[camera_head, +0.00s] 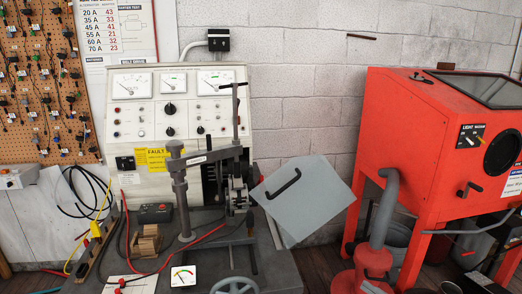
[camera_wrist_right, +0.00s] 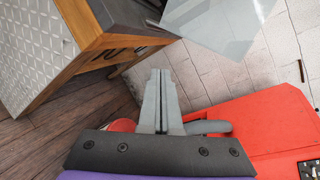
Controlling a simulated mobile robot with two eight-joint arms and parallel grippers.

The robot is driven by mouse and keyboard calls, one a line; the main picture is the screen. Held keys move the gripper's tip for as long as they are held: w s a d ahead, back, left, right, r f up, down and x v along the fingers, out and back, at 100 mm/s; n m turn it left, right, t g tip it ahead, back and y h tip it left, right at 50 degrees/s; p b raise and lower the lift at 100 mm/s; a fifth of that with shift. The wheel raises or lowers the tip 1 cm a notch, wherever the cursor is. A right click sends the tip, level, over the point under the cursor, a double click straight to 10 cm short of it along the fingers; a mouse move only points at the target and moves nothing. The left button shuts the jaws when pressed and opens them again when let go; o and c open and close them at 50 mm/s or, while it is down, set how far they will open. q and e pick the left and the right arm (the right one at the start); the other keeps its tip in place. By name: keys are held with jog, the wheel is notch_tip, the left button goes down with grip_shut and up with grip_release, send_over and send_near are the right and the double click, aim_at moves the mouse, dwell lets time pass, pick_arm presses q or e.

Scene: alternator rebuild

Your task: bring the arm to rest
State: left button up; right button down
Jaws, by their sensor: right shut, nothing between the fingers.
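My right gripper (camera_wrist_right: 158,75) shows in the right wrist view, its two grey fingers closed together with nothing between them. The fingers stand apart from the things around them, with wall and floor behind. I cannot make the gripper out clearly in the head view. My left gripper is in neither view.
The test bench (camera_head: 150,80) with gauges and a clamp stand fills the head view's left half. A grey panel with a black handle (camera_head: 310,195) juts from its right side. The red cabinet (camera_head: 400,120) and a grey hose (camera_head: 384,215) stand at right.

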jog(key=s+a+f+n+g, duration=0.3)
jog(key=s+a+f+n, duration=0.15)
jog(key=a, duration=0.25)
jog(key=s+a+f+n+g, duration=0.3)
jog(key=s+a+n, duration=0.15)
jog(key=a, duration=0.25)
jog(key=s+f+n+g+h, duration=0.2)
jog(key=s+f+n+h, duration=0.1)
jog(key=s+n, duration=0.4)
jog(key=s+f+n+g+h, duration=0.25)
jog(key=s+n+h, duration=0.2)
jog(key=s, duration=0.45)
pick_arm(q)
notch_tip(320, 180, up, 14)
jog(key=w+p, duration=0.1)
jog(key=p, duration=1.1)
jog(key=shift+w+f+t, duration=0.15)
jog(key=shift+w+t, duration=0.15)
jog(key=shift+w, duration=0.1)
pick_arm(e)
notch_tip(320, 180, up, 13)
jog(key=w+t, duration=0.1)
jog(key=w, duration=0.1)
jog(key=shift+w+r+y, duration=0.15)
jog(key=shift+w+y, duration=0.2)
jog(key=shift+w, duration=0.05)
